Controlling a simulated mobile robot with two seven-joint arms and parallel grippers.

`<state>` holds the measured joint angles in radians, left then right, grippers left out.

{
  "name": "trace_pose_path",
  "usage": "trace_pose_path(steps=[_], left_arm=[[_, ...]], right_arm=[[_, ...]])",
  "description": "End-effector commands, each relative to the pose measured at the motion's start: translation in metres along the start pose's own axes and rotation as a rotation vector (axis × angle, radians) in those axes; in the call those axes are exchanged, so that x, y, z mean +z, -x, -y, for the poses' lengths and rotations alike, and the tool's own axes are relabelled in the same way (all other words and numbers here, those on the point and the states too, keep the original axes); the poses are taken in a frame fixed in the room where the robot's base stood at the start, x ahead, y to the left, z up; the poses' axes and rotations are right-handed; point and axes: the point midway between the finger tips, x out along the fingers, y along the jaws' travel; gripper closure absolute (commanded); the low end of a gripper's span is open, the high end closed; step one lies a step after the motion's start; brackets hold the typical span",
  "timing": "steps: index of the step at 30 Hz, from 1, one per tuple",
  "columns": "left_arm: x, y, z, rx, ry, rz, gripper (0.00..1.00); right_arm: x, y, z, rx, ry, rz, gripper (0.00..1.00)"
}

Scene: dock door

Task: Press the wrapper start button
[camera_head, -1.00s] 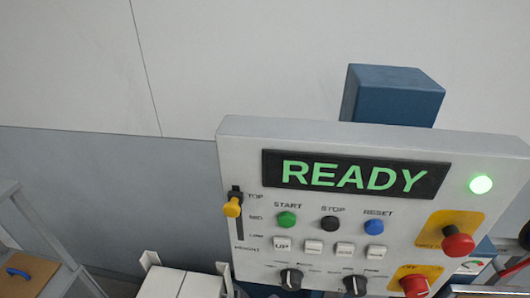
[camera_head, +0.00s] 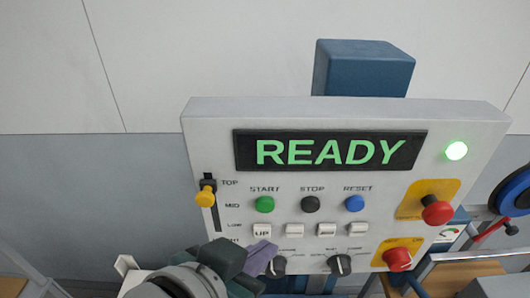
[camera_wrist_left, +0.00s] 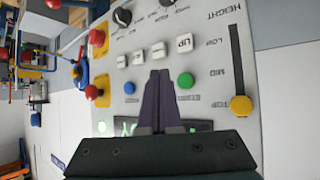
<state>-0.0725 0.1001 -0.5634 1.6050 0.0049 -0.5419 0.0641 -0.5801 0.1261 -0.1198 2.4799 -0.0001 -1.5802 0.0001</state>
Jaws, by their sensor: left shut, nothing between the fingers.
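The green start button (camera_head: 264,204) sits under the label START on the grey control panel (camera_head: 205,125). Its display (camera_head: 330,150) reads READY in green. My left gripper (camera_head: 264,256) is shut and empty, low in front of the panel, below the start button in the head view. In the left wrist view the closed fingertips (camera_wrist_left: 160,74) appear just beside the green button (camera_wrist_left: 185,80); whether they touch the panel I cannot tell. The black stop button (camera_head: 310,204) and blue reset button (camera_head: 354,203) are to its right. My right gripper is not in view.
A row of white keys (camera_head: 295,230) and two black knobs (camera_head: 340,265) lie below the buttons. A yellow slider (camera_head: 206,196) is on the left. Red mushroom knobs (camera_head: 436,211) stick out on the right. A green lamp (camera_head: 456,151) glows.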

Motion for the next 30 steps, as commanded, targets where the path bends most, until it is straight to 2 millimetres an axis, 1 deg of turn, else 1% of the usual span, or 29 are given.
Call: trace_pose_path(steps=[1,3,10,16,30], left_arm=[[-0.002,-0.007,0.004,-0.001,-0.002,-0.004,1.0],[-0.007,-0.013,0.009,-0.001,-0.003,-0.003,1.0],[-0.018,-0.026,0.018,0.0,0.0,0.0,1.0],[-0.021,-0.029,0.021,0.001,0.0,0.0,1.0],[-0.021,-0.029,0.02,0.001,0.001,0.0,1.0]], right_arm=[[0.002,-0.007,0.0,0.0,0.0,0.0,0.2],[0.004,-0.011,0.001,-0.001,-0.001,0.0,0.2],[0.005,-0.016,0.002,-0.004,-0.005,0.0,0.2],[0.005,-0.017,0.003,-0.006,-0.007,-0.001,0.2],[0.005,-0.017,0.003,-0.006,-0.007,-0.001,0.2]])
